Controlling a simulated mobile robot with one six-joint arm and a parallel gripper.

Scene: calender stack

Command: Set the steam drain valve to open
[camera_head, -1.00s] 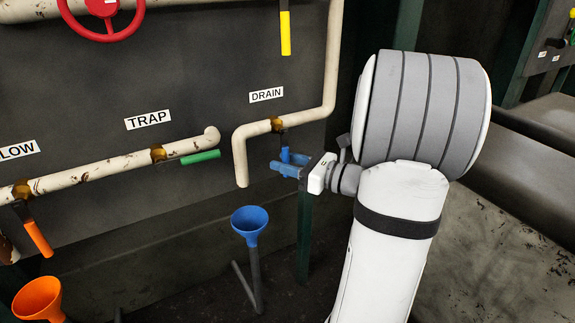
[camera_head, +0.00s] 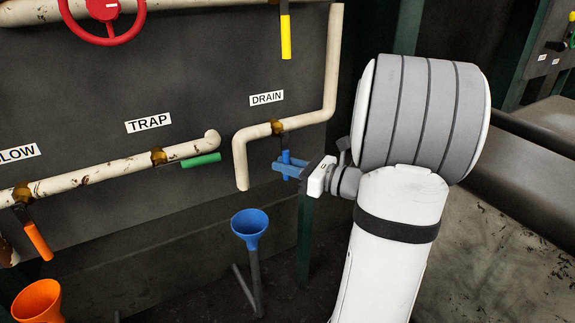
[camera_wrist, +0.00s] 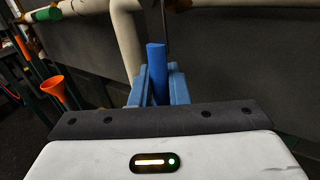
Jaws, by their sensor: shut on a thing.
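The drain valve has a brass body (camera_head: 277,127) on the cream pipe under the DRAIN label (camera_head: 267,98). Its blue handle (camera_head: 286,156) hangs down from the body, crosswise to the level pipe. My gripper (camera_head: 284,166) is at the handle, reaching in from the right, with its light-blue fingers shut on it. In the wrist view the blue handle (camera_wrist: 157,72) stands between the two fingers of my gripper (camera_wrist: 158,90). The part of the handle between the fingers is mostly hidden in the head view.
A blue funnel (camera_head: 250,223) stands below the drain pipe's open end. The TRAP valve's green handle (camera_head: 201,160) is to the left, along its pipe. A yellow handle (camera_head: 286,37) hangs above. An orange handle (camera_head: 38,241) and orange funnel (camera_head: 38,300) are at far left.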

